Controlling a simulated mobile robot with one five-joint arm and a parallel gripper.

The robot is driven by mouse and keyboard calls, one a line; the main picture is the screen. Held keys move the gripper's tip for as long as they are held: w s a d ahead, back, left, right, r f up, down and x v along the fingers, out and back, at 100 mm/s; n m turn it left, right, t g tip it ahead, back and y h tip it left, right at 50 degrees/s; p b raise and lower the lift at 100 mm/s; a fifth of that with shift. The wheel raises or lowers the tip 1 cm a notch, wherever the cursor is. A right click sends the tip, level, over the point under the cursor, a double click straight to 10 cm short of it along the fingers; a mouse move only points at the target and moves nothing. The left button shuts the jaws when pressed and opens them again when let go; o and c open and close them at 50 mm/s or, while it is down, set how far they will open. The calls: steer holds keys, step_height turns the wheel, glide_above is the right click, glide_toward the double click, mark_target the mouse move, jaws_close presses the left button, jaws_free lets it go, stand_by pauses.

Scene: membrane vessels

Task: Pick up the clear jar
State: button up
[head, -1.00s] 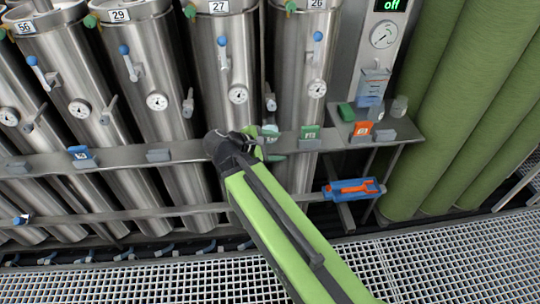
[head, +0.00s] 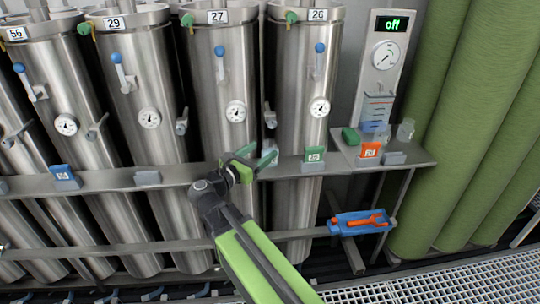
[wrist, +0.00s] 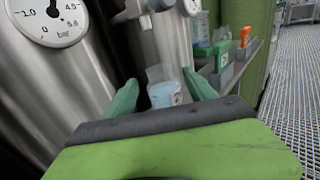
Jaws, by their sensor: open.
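My gripper (head: 260,154) is open at the rail in front of vessels 27 and 26. In the wrist view its two green fingers (wrist: 160,78) are spread, one to each side of a clear bluish jar (wrist: 162,93) with a small label. The jar is upright just beyond or between the fingertips; I cannot tell how deep it sits, and its base is hidden by my gripper. Another clear container (head: 405,130) stands on the right shelf.
The right shelf (head: 420,158) holds an orange tag (head: 370,150) and a green block (head: 351,136). A blue tray (head: 350,222) is below. Steel vessels with gauges (head: 236,111) stand close behind.

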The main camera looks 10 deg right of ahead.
mark_target(275, 142)
steer(key=x, duration=0.8)
steer(key=shift+f, duration=0.15)
jaws_close()
